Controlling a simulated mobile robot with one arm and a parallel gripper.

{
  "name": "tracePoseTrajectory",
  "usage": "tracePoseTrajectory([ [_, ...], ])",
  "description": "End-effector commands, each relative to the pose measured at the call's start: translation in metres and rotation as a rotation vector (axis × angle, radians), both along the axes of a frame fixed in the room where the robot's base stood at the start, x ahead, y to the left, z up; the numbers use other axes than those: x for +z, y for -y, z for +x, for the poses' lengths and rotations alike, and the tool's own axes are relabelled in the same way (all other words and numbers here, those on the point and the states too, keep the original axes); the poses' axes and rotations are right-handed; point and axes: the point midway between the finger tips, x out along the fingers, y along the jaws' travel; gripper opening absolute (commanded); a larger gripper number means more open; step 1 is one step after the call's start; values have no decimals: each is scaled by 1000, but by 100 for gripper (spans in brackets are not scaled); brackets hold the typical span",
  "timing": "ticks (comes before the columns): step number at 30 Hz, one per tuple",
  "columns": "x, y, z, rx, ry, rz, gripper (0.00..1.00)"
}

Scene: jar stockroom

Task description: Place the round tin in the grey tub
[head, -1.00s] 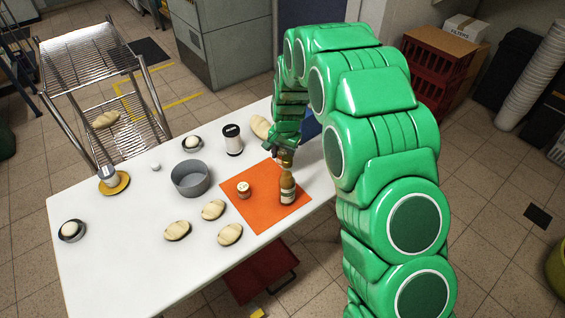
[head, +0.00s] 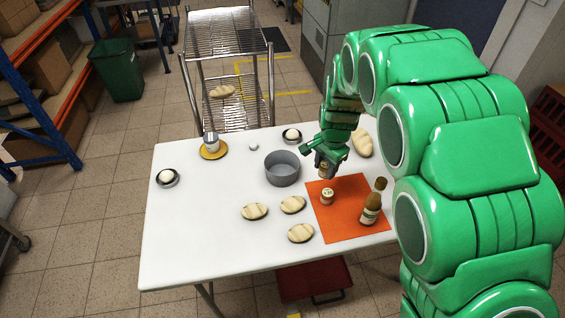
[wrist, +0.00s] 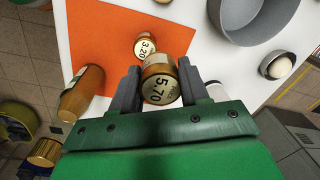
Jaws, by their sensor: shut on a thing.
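My gripper (head: 326,168) is shut on a small round amber container (wrist: 161,80), whose pale face reads 5.70. It also shows just below the fingers in the head view (head: 324,172), over the back edge of the orange mat. I cannot tell its material. The grey tub (head: 282,169) is round, open and looks empty; it stands on the white table just left of my gripper. Its wall and inside also show at the top right of the wrist view (wrist: 246,22). The held container is apart from the tub.
On the orange mat (head: 345,225) stand a small jar marked 3.20 (head: 327,196) and a tall amber bottle (head: 372,203). Several bread rolls (head: 293,205) lie in front of the tub. A grey-topped jar (head: 210,142) sits on a yellow plate. The table's left front (head: 185,245) is clear.

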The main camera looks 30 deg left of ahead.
Motion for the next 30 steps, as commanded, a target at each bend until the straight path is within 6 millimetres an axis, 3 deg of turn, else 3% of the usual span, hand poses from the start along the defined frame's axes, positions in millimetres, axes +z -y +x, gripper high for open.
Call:
tracePoseTrajectory([
  [6, 9, -43, -52, 5, 2, -9, 14],
  [13, 11, -62, -83, 2, 1, -18, 14],
  [18, 10, -69, -84, -1, 1, -18, 14],
  [30, -10, -100, -53, 0, 1, -18, 14],
])
